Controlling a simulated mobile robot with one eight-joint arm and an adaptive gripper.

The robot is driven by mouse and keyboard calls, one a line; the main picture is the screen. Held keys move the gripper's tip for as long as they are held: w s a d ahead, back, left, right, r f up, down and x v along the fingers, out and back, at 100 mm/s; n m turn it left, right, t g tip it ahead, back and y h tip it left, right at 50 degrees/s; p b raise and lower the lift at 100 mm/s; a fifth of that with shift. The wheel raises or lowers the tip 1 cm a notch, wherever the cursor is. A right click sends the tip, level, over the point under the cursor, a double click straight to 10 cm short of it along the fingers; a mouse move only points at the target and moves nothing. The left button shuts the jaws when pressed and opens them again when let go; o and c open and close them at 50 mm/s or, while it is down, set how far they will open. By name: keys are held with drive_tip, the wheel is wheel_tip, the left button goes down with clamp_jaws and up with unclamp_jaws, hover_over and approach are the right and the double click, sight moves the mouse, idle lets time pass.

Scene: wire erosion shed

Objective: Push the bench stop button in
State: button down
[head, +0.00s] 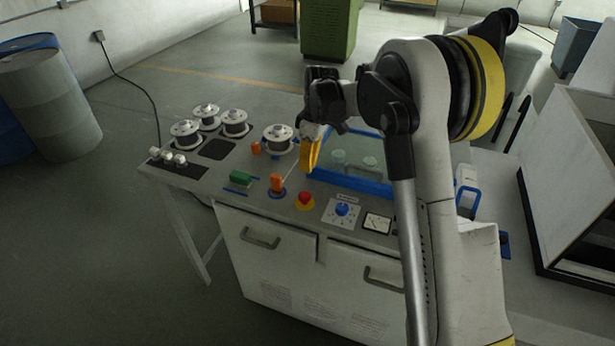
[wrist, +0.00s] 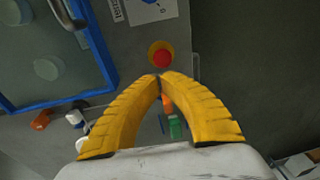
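The stop button is a red mushroom cap (head: 305,197) on a round yellow base, on the bench's front control strip. In the wrist view the red cap (wrist: 162,57) shows just beyond my fingertips, uncovered. My gripper (head: 307,171) hangs over the bench, behind and above the button in the head view. Its two yellow fingers (wrist: 160,76) bow outward and their tips come together with nothing held between them. The fingertips look apart from the button. How far above the bench they are is hard to tell.
An orange switch (head: 277,183) and a green block (head: 240,178) sit left of the button. A blue knob (head: 341,209) and a gauge (head: 377,223) sit right. A blue-framed tank (head: 350,182) lies behind. Several wire spools (head: 278,138) stand further back left.

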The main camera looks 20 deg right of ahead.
drive_tip(key=shift+d+r+p, duration=0.15)
drive_tip(key=shift+r, duration=0.9)
drive_tip(key=shift+d+r+p, duration=0.15)
drive_tip(key=shift+r, duration=0.85)
drive_tip(key=shift+w, duration=0.1)
drive_tip(key=s+r+m+t+h+b, duration=0.1)
drive_tip(key=s+r+m+t+b, duration=0.15)
drive_tip(key=s, duration=0.55)
drive_tip(key=s+r+m+t+b, duration=0.1)
drive_tip(key=s+r+m+b, duration=0.25)
drive_tip(key=s, duration=0.45)
drive_tip(key=s+f+m+t+b, duration=0.1)
drive_tip(key=s+f+m+t, duration=0.1)
drive_tip(key=s, duration=0.5)
drive_tip(key=s+f+m+t+b, duration=0.2)
drive_tip(key=s+f, duration=0.2)
drive_tip(key=s, duration=0.4)
drive_tip(key=shift+s+f+m+h, duration=0.2)
drive_tip(key=shift+m+h, duration=0.1)
drive_tip(key=shift+m, duration=0.1)
drive_tip(key=shift+w, duration=0.1)
